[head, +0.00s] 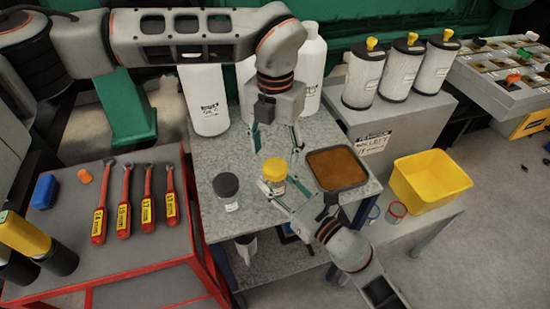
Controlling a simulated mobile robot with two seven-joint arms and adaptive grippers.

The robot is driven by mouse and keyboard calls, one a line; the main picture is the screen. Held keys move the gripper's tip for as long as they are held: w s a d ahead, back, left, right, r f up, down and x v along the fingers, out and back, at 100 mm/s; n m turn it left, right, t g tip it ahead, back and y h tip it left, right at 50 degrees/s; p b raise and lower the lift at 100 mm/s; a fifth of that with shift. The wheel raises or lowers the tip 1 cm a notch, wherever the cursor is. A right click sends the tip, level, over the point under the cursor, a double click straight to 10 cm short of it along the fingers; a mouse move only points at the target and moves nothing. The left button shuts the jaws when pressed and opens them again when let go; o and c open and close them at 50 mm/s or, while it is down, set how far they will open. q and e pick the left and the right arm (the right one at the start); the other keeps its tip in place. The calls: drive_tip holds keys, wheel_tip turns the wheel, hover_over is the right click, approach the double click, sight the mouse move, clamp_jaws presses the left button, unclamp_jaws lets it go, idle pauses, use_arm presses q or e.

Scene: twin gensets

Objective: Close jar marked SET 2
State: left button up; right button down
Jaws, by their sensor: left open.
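A jar with a yellow lid (274,168) stands on the grey speckled table (225,153). A second jar with a dark lid (226,188) stands to its left. Their label text is too small to read, so I cannot tell which is SET 2. My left gripper (277,141) points down, open and empty, above and behind the yellow-lidded jar. My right gripper (284,190) reaches in from the lower right, with its fingers low at the yellow-lidded jar. The jar partly hides them, and I cannot tell whether they grip it.
A brown-filled tray (337,168) sits right of the jars, close to my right gripper. White bottles (205,98) stand at the table's back. A red cart (120,262) with several wrenches is at left. A yellow bin (430,180) and capped white canisters (363,77) are at right.

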use_arm(q)
wheel_tip(320, 180, up, 8)
idle(0.5)
use_arm(e)
drive_tip(key=c, duration=1.3)
unclamp_jaws()
drive_tip(key=shift+o, duration=0.2)
drive_tip(key=v, duration=1.2)
